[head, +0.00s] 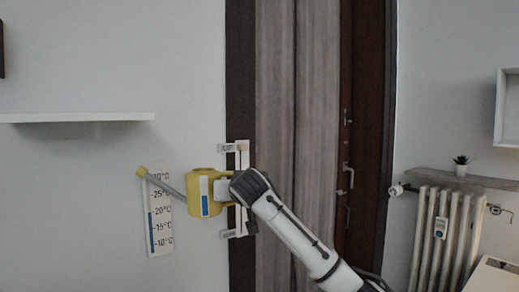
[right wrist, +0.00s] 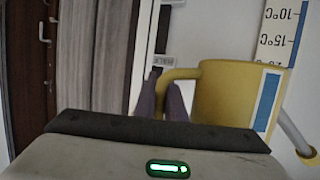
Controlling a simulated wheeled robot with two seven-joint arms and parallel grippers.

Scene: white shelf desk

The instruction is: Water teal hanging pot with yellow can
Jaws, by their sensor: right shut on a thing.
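The yellow can (head: 193,200) is held up in the air in front of the wall in the head view. Its grey spout points up and to the left and ends in a yellow tip (head: 142,171). It carries a white and blue level strip on its side. My right gripper (head: 224,190) is shut on its handle, and the can looks about upright. In the right wrist view the two dark fingers (right wrist: 165,100) are at the yellow handle, with the can body (right wrist: 228,92) to their right. No teal hanging pot shows in either view. My left gripper is not in view.
A wall thermometer (head: 159,236) is behind the spout. A white shelf (head: 78,117) is at the left, empty on top. A dark-framed door (head: 362,130) stands behind my arm. A radiator (head: 447,235), with a small plant (head: 461,165) on a ledge above it, is at the right.

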